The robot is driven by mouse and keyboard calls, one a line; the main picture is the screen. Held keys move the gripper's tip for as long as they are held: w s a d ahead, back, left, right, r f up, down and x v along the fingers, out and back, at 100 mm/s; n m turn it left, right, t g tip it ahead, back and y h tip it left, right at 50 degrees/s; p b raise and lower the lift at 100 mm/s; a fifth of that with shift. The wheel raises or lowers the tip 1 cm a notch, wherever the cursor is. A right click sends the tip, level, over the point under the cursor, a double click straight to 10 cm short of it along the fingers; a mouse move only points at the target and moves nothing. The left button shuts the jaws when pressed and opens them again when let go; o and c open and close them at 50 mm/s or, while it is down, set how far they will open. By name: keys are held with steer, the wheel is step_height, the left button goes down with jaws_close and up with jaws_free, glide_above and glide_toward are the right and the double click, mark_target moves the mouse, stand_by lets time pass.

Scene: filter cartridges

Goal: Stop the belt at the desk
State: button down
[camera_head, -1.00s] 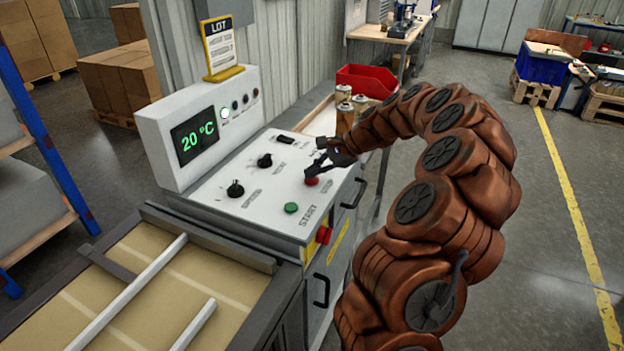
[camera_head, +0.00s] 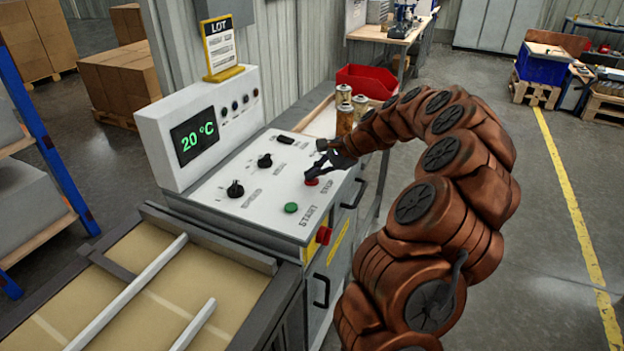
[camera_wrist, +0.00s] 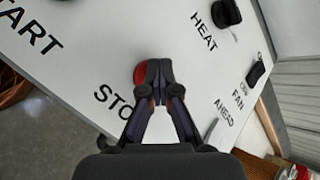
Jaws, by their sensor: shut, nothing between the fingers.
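The desk (camera_head: 225,205) is a white sloped control panel with a red STOP button (camera_head: 312,182), a green START button (camera_head: 291,208) and black knobs. My gripper (camera_head: 313,173) is shut and empty, with its fingertips at the STOP button. In the wrist view the closed fingertips (camera_wrist: 154,66) partly cover the red button (camera_wrist: 139,74) and appear to touch it; whether it is pressed in I cannot tell. The belt (camera_head: 165,300) is tan with pale cross marks, at lower left. The display (camera_head: 195,137) reads 20 °C, and the row of lamps (camera_head: 236,106) looks dark.
A red side button (camera_head: 323,235) sits on the desk's front edge. Cartridges (camera_head: 345,115) and a red bin (camera_head: 365,80) stand behind my gripper. A LOT sign (camera_head: 221,48) stands on the display box. The floor at right is open.

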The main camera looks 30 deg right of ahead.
mark_target(314, 181)
steer(key=shift+r, duration=0.1)
steer(key=shift+r+p, duration=0.45)
steer(key=shift+r, duration=0.25)
steer(key=shift+r, duration=0.1)
steer(key=shift+r+p, duration=1.35)
steer(key=shift+r, duration=1.1)
